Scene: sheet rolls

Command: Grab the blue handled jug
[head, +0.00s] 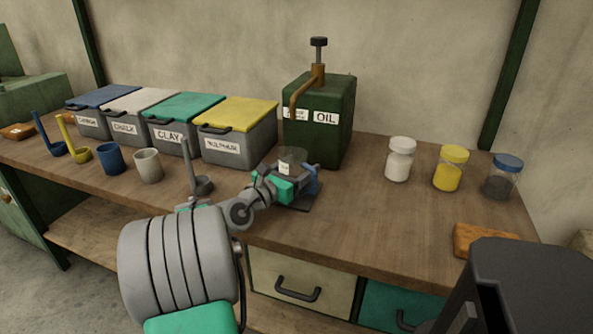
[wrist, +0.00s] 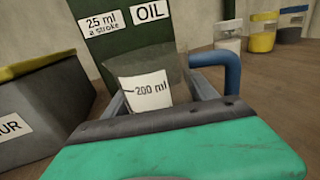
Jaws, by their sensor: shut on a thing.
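The jug (head: 291,158) is clear, with a blue handle on its right side, and stands at the front of the green oil dispenser (head: 338,138). In the wrist view the jug (wrist: 150,72) shows a white "200 ml" label, and its blue handle (wrist: 232,70) curves out to the right. My gripper (head: 294,181) is around the jug's body, with a finger on each side, and is shut on it. The jug looks upright.
Lidded bins, the nearest a yellow-lidded one (head: 238,135), stand to the left. A grey ladle (head: 199,183) and a grey cup (head: 148,166) are left of my gripper. A white-lidded jar (head: 399,160), a yellow jar (head: 450,168) and a blue-lidded jar (head: 503,177) stand right. The bench's right front is mostly clear.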

